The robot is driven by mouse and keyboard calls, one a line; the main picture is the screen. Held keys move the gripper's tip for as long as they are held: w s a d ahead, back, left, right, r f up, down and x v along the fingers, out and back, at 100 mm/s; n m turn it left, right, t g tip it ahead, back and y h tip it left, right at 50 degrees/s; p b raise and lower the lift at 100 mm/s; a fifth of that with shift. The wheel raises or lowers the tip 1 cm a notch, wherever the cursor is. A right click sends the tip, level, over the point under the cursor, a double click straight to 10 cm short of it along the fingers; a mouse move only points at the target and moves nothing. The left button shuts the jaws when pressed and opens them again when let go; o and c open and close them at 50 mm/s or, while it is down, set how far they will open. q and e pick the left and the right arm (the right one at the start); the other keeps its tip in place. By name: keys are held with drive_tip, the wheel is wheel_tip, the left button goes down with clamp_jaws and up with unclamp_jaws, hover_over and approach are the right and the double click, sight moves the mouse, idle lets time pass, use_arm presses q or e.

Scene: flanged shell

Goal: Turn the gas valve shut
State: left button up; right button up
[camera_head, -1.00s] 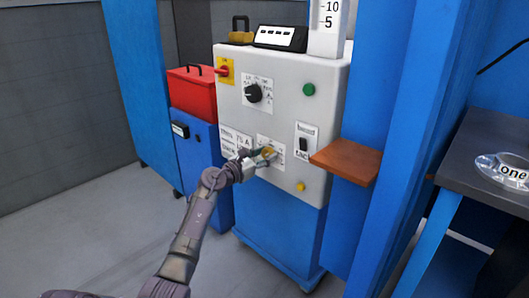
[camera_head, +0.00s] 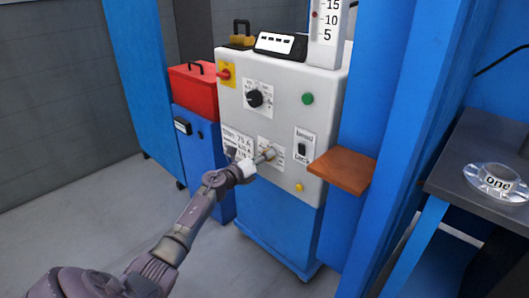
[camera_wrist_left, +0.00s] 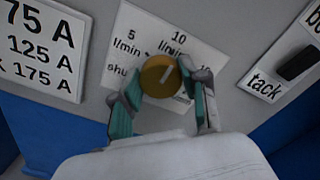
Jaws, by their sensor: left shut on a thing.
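The gas valve is a round brass knob (camera_wrist_left: 158,82) with a pale pointer line, on a white label plate (camera_wrist_left: 185,30). The plate reads 5 l/min, 10 l/min and "shut", the last at the left. The line slants up and right, roughly towards the 10 l/min mark. In the head view the knob (camera_head: 270,153) is small, low on the front of the grey machine. My left gripper (camera_wrist_left: 163,98) has its teal-padded fingers on either side of the knob, shut on it. The gripper (camera_head: 257,161) also shows in the head view. My right gripper is not in view.
The machine's panel (camera_head: 285,115) also carries a black dial (camera_head: 255,98), a red switch (camera_head: 224,74) and a bend/tack switch (camera_head: 302,149). A brown shelf (camera_head: 343,171) juts out at its right. A dark table (camera_head: 465,150) bearing a glass dish (camera_head: 497,182) stands at far right.

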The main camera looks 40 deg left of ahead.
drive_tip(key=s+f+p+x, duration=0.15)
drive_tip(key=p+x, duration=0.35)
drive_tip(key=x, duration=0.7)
use_arm(q)
drive_tip(key=shift+f+n+p, duration=0.15)
drive_tip(key=shift+n+p, duration=0.8)
drive_tip(key=shift+n, duration=5.1)
drive_tip(key=shift+f+n+p, duration=0.15)
drive_tip(key=shift+n+p, duration=0.8)
drive_tip(key=shift+n, duration=5.1)
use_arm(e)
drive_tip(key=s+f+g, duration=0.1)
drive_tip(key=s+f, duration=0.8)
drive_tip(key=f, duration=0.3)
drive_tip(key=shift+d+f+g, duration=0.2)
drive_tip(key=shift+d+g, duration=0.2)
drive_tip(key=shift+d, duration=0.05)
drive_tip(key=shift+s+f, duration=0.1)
use_arm(q)
drive_tip(key=o, duration=1.1)
drive_tip(key=shift+o, duration=0.2)
